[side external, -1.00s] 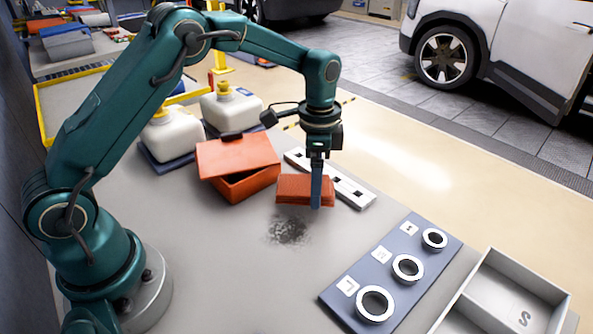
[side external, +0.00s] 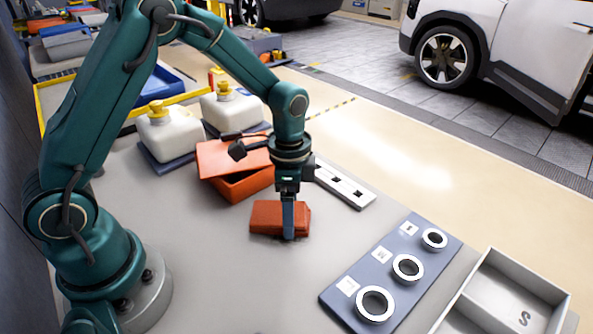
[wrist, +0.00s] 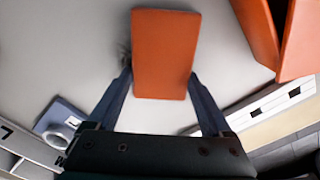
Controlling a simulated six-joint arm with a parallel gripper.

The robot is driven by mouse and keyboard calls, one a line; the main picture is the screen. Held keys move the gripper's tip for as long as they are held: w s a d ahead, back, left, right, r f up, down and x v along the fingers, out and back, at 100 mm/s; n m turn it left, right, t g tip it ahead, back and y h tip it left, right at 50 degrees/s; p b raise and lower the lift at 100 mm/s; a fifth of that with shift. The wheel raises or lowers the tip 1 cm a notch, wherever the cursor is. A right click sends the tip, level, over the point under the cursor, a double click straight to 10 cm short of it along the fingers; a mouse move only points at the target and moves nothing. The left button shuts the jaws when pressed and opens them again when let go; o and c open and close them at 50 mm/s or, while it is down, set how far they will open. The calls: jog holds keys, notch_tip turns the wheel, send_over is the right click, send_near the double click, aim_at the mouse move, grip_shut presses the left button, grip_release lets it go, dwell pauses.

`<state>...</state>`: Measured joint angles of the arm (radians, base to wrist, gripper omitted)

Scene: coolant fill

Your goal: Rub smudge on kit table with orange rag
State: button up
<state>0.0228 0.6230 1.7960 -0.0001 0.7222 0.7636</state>
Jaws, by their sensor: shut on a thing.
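The orange rag (side external: 266,215) is a folded block, held between the fingers of my gripper (side external: 289,232). It is low over the grey kit table (side external: 215,270) and looks to be on its surface. In the wrist view the rag (wrist: 165,50) lies between the two fingers, with my gripper (wrist: 160,78) shut on its sides. The dark smudge (wrist: 124,54) shows only as a small patch at the rag's left edge in the wrist view. The rest of it is hidden, and in the side view the rag and fingers cover its place.
An orange box (side external: 245,185) with a tilted lid stands just behind the rag. A white slotted bar (side external: 345,187) lies behind to the right. A blue board with several rings (side external: 385,272) and a white tray (side external: 510,300) are at right. Two white jugs (side external: 170,135) stand behind.

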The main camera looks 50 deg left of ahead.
aim_at(325, 212)
jog(key=shift+s, duration=2.75)
jog(key=shift+w, duration=5.8)
jog(key=shift+w+d, duration=0.15)
jog(key=shift+d, duration=1.25)
jog(key=shift+s+a, duration=0.1)
jog(key=shift+s, duration=6.1)
jog(key=shift+w, duration=6.25)
notch_tip(325, 212, up, 8)
jog(key=shift+s, duration=0.15)
jog(key=shift+a, duration=0.1)
